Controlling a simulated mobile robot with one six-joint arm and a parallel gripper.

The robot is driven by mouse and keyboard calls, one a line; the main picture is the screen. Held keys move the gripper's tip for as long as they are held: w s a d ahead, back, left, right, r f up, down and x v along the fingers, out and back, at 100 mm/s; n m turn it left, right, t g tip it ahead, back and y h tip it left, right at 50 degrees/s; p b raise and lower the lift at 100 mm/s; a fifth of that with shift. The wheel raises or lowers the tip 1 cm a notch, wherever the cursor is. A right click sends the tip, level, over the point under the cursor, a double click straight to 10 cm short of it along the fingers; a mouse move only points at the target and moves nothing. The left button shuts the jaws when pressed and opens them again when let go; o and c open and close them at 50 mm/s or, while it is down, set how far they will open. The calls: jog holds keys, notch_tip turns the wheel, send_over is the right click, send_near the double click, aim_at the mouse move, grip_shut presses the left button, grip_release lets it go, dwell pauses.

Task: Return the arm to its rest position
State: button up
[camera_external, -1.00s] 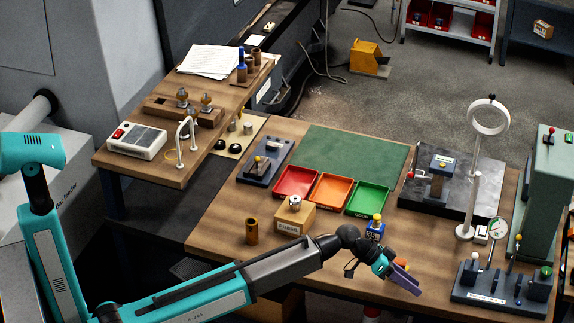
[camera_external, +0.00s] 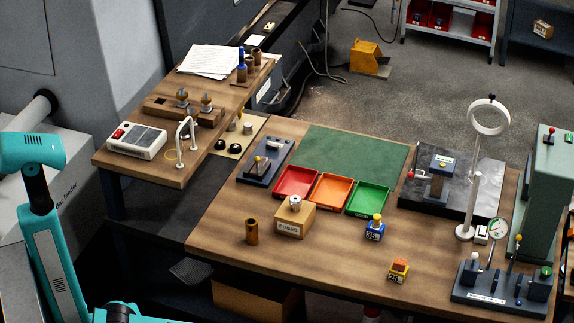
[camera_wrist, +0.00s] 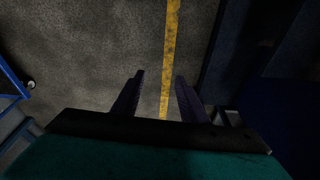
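In the external view my teal arm (camera_external: 52,255) shows only at the lower left, and its forearm and end are out of the picture. In the wrist view my gripper (camera_wrist: 159,95) has its two dark fingers apart, with nothing between them. Below it lie bare grey floor (camera_wrist: 95,50) and a yellow floor line (camera_wrist: 170,50).
In the wrist view a blue frame (camera_wrist: 12,82) stands at left.

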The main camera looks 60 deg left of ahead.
jog(key=s+a+f+n+g+y+p, duration=0.1)
jog(key=s+a+f+n+g, duration=0.1)
jog(key=s+a+f, duration=0.55)
jog(key=s+a+f+n+g+y, duration=0.1)
jog(key=s+a+f+n+g, duration=0.1)
jog(key=s+a+f, duration=0.5)
jog(key=s+a+n+g, duration=0.1)
jog(key=s+a+n, duration=0.1)
jog(key=s, duration=0.5)
jog(key=s+a+f+n+g+p, duration=0.1)
jog(key=s+a+n, duration=0.1)
jog(key=s+a, duration=0.3)
jog(key=s+a+f+n+g, duration=0.1)
jog(key=s+a+n, duration=0.1)
jog(key=s, duration=0.9)
jog(key=shift+a+g+p, duration=0.3)
jog(key=shift+a+p, duration=0.05)
jog(key=shift+a, duration=0.55)
jog(key=shift+f, duration=0.1)
